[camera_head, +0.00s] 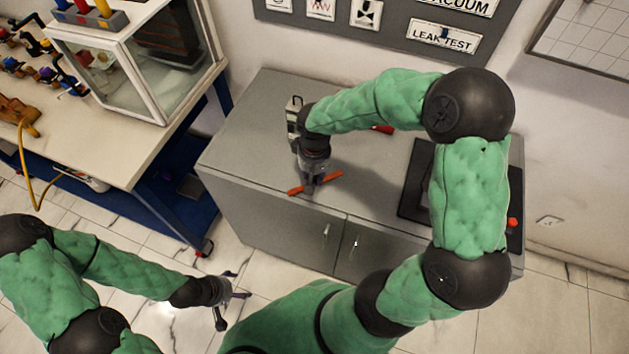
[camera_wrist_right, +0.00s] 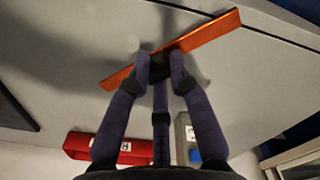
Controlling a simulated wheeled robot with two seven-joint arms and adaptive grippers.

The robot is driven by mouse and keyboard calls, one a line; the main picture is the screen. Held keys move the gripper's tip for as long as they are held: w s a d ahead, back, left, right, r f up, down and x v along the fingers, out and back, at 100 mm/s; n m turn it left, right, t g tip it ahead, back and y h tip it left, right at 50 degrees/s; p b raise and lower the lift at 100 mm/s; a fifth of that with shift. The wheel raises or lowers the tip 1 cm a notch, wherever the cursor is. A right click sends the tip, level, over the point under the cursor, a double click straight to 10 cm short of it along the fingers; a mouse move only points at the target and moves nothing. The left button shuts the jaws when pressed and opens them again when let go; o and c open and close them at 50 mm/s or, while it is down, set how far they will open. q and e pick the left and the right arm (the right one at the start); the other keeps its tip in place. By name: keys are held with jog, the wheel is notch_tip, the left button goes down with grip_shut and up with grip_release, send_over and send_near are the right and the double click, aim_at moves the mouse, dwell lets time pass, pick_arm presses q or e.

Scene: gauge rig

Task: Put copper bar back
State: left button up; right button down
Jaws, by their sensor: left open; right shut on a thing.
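The copper bar (camera_head: 327,181) is a flat orange strip near the front edge of the grey cabinet top. My right gripper (camera_head: 308,187) is shut on it near its middle, from above. In the right wrist view the copper bar (camera_wrist_right: 205,33) runs at a slant, and the fingers of my right gripper (camera_wrist_right: 160,62) close around its middle. I cannot tell whether the bar touches the cabinet top. My left gripper (camera_head: 232,296) is open and empty over the floor, in front of the cabinet.
The grey cabinet (camera_head: 262,120) has free top to the left. A black panel (camera_head: 411,200) lies at its right, partly behind my right arm. A red object (camera_wrist_right: 110,148) and a grey device (camera_wrist_right: 184,135) lie close by. A workbench (camera_head: 105,140) with a glass case stands left.

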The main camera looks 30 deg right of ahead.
aim_at(314, 179)
jog(key=shift+f, duration=1)
jog(key=shift+f+b, duration=0.2)
jog(key=shift+b, duration=0.1)
jog(key=c, duration=1.1)
grip_release()
jog(key=shift+r, duration=0.1)
jog(key=shift+r, duration=0.25)
notch_tip(314, 179, up, 12)
jog(key=p, duration=0.4)
jog(key=shift+f, duration=0.15)
